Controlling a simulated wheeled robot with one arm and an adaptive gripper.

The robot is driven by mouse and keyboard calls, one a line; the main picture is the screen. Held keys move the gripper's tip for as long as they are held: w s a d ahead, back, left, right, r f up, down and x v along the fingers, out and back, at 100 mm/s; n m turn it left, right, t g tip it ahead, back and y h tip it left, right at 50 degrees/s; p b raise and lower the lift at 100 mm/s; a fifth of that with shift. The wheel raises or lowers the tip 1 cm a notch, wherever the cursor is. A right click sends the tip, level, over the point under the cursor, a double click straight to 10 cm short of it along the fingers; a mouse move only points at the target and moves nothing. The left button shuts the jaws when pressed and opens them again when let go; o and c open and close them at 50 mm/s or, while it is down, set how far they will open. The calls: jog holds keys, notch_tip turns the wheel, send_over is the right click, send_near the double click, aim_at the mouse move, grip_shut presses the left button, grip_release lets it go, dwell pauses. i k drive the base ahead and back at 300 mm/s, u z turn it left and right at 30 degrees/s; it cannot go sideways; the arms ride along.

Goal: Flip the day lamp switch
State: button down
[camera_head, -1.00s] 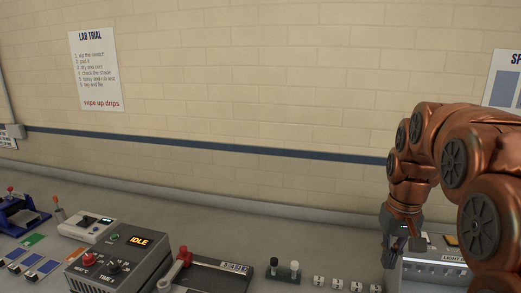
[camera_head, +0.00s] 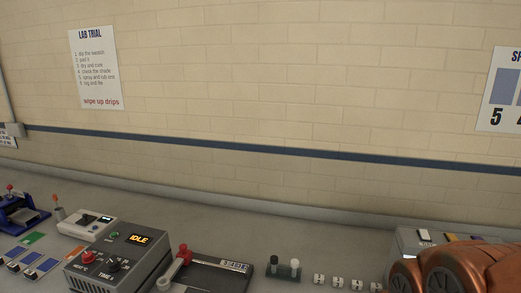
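The grey light box (camera_head: 405,243) stands at the right of the bench against the wall, with only its top and left part showing. A small white piece (camera_head: 424,236) and a yellowish strip show along its top. My copper arm covers its front, so its label and any day lamp switch there are hidden. My gripper is out of the picture.
Several small white blocks (camera_head: 337,282) and a rack with a dark and a pale vial (camera_head: 283,269) stand left of the light box. Farther left are a red-handled device (camera_head: 207,275), a grey control box reading IDLE (camera_head: 120,258) and a white instrument (camera_head: 87,223).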

aim_at(424, 233)
jog(key=k, duration=1.3)
jog(key=u, duration=0.6)
jog(key=i, duration=1.5)
jog(key=z, duration=0.95)
